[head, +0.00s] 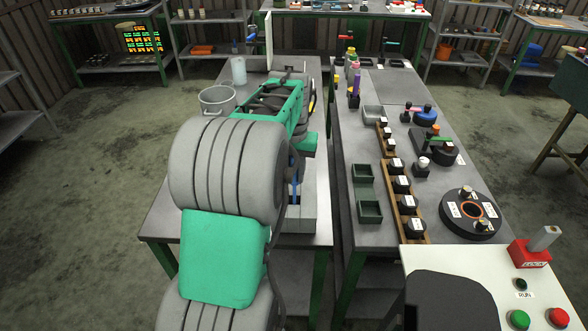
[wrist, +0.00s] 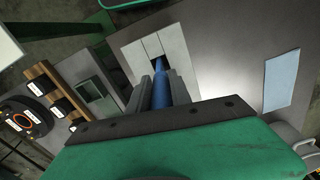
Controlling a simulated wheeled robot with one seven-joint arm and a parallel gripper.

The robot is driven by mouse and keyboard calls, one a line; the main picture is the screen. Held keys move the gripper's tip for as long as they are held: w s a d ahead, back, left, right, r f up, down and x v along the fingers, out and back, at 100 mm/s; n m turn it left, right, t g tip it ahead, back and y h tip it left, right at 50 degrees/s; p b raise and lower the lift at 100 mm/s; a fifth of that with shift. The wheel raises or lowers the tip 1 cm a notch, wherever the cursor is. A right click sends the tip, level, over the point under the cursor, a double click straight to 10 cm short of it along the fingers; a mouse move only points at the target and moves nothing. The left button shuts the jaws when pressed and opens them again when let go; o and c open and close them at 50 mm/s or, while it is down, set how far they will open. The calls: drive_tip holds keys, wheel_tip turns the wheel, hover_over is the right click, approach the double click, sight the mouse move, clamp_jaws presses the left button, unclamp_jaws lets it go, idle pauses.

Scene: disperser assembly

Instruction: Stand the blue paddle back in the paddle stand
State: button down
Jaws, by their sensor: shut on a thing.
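The blue paddle (wrist: 160,92) is held between the two fingers of my gripper (wrist: 161,86), which is shut on it. A narrow strip of the paddle (head: 294,189) also shows in the head view, beside my arm. The paddle stand (wrist: 133,60) is a pale grey block with a dark slot, straight ahead of the fingers in the wrist view. In the head view the stand (head: 300,218) is partly behind my arm on the left table. The paddle's far end lines up with the dark slot; I cannot tell how deep it sits.
A grey pot (head: 217,101) and a pale cylinder (head: 239,71) stand farther back on the left table. A light blue sheet (wrist: 280,80) lies right of the stand. The right table holds green bins (head: 368,211), a wooden rack (head: 411,225) and a round black fixture (head: 470,214).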

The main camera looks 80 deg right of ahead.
drive_tip(key=shift+f, duration=0.6)
drive_tip(key=c, duration=1.1)
unclamp_jaws()
wheel_tip(320, 180, up, 8)
drive_tip(key=shift+f+b, duration=0.1)
drive_tip(key=shift+b, duration=0.55)
